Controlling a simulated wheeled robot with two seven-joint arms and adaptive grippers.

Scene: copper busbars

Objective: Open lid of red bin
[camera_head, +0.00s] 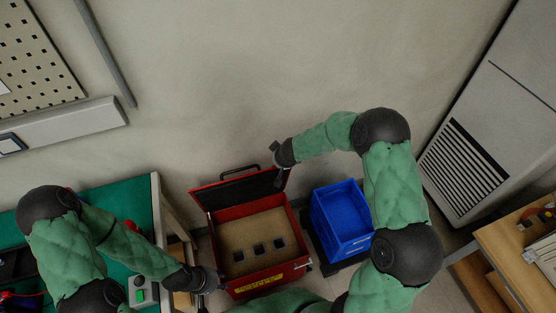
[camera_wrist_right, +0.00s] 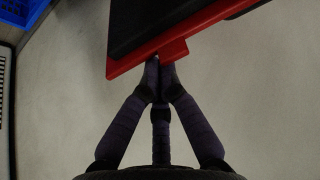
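The red bin (camera_head: 222,257) stands on the floor at the centre bottom of the head view. Its lid (camera_head: 240,189) is raised and leans back at the far side, with a dark inner face and a black handle on its edge. The lid's red edge and a small tab also show in the right wrist view (camera_wrist_right: 172,50). My right gripper (camera_head: 276,150) is at the lid's upper right corner; its fingertips (camera_wrist_right: 160,66) are together at the tab. I cannot tell whether they pinch it. My left gripper (camera_head: 212,282) is beside the bin's left front side, its fingers too small to read.
Several dark square pieces (camera_head: 259,249) sit on the bin's tan floor. A blue crate (camera_head: 342,217) stands close right of the bin. A green-topped bench (camera_head: 130,196) is at left, and a wooden table (camera_head: 520,250) at right. A wall is behind.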

